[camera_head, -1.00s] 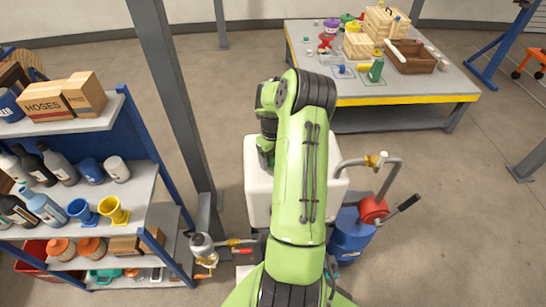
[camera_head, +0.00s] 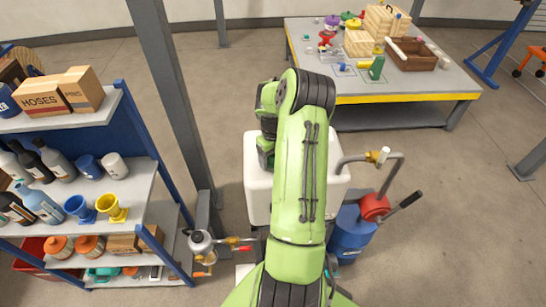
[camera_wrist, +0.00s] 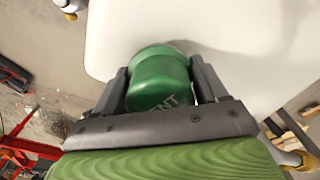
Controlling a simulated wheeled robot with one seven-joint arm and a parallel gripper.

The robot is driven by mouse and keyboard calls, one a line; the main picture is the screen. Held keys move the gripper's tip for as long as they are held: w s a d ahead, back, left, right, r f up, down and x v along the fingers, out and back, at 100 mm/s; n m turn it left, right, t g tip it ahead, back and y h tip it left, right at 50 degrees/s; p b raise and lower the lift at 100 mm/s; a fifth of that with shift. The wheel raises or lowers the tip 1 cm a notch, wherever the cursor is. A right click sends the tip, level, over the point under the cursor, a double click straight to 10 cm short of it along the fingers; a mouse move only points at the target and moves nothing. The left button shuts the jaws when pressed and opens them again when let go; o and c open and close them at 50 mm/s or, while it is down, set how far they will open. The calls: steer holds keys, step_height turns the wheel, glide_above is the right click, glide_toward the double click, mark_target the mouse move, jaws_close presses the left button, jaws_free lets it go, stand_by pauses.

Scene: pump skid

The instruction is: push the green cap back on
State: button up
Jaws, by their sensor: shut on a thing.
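The green cap (camera_wrist: 160,84) is between the two fingers of my gripper (camera_wrist: 160,90) in the wrist view. The gripper is shut on it, and white letters ending in "NT" show on its side. Behind it is the white tank (camera_wrist: 240,40), whose smooth top fills much of that view. The cap is at the tank's surface; whether it is seated on a neck is hidden.
A blue drum with a red hand pump (camera_head: 374,207) stands right of the tank. A glass-bowled fitting with red-handled valves (camera_head: 200,243) is at lower left. A grey post (camera_head: 172,90) and loaded shelves (camera_head: 140,190) stand left. A cluttered workbench (camera_head: 440,85) is behind; open floor lies right.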

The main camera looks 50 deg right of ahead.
steer(key=shift+f, duration=0.25)
steer(key=o, duration=1.3)
step_height(320, 180, up, 16)
steer(key=shift+f, duration=0.1)
